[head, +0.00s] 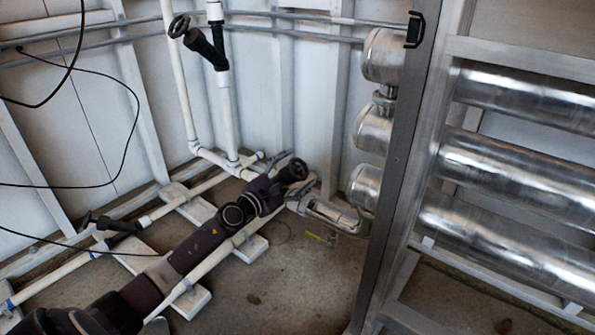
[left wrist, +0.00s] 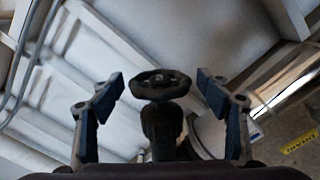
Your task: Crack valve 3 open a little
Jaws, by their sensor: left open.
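A black valve with a round handwheel (left wrist: 160,84) stands centred between the fingers in the left wrist view. The handwheel also shows in the head view (head: 294,171), at the far end of my left arm. No number is readable on it, so I cannot tell from markings that it is valve 3. My left gripper (left wrist: 161,88) is open, with one blue-padded finger on each side of the wheel, apart from it. In the head view my left gripper (head: 283,176) is partly hidden by my own wrist. My right gripper is not in view.
Another black valve (head: 205,46) sits on an upright white pipe, and a third (head: 113,225) on a low pipe at left. Shiny metal cylinders (head: 515,175) stand behind a metal frame post (head: 400,170) at right. Black cables (head: 125,150) hang at left.

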